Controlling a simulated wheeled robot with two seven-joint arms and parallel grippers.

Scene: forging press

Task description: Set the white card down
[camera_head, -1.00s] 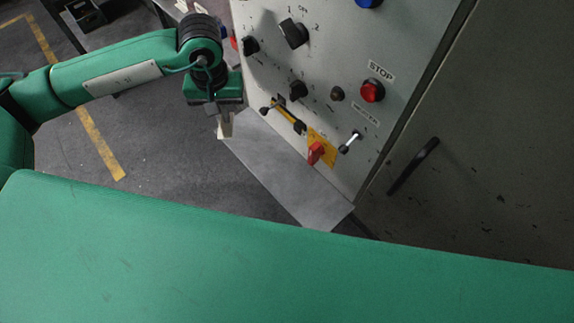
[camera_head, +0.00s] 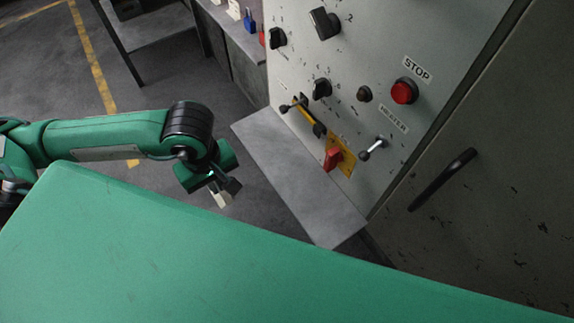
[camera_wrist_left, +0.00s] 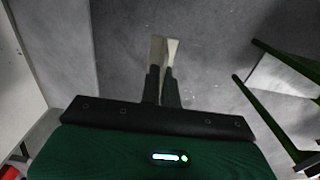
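My left gripper (camera_head: 226,195) hangs to the left of the press's grey shelf, apart from it and pointing down. In the left wrist view the two dark fingers (camera_wrist_left: 165,62) are close together with a narrow gap. A pale cream piece (camera_wrist_left: 157,50) shows at their ends. I cannot tell whether it is the white card seen edge-on or the finger pads. No separate white card can be made out on the grey shelf (camera_head: 295,180), whose top looks bare. My right gripper is not in view.
The press panel (camera_head: 440,45) rises behind the shelf with knobs, a red stop button (camera_head: 404,91) and a red switch (camera_head: 332,159). A bench (camera_head: 222,25) at the back holds a blue padlock (camera_head: 249,20). Open floor lies left of the shelf.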

